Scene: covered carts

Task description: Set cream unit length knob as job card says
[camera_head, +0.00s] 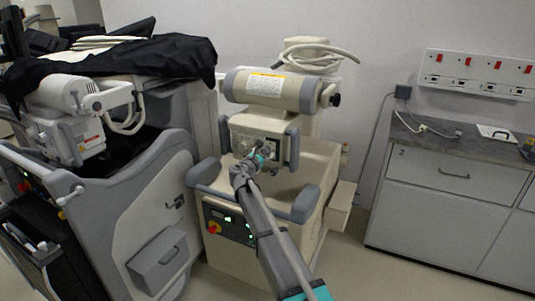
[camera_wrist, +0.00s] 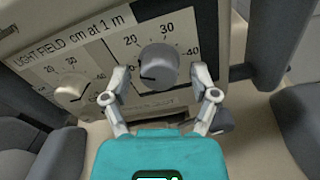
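The cream unit (camera_head: 275,190) stands at the centre of the head view, with its control head (camera_head: 262,128) partly behind my gripper (camera_head: 258,157). In the wrist view, its panel (camera_wrist: 95,42) reads "LIGHT FIELD cm at 1 m". A grey round knob (camera_wrist: 158,64) has a dark mark on its lower left and a scale showing 20, 30 and 40. A paler knob (camera_wrist: 70,88) with its own scale is to the left. My gripper (camera_wrist: 160,76) is open, one finger on each side of the grey knob, with small gaps visible. The knobs' name labels are not readable. I see no readable job card.
A grey cart (camera_head: 140,200) under a black cover (camera_head: 120,58) stands close on the left. A grey-topped cabinet (camera_head: 445,200) stands at the right, with floor between. Grey bumpers (camera_head: 300,204) flank the cream unit's front. A coiled cable (camera_head: 315,55) sits on top.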

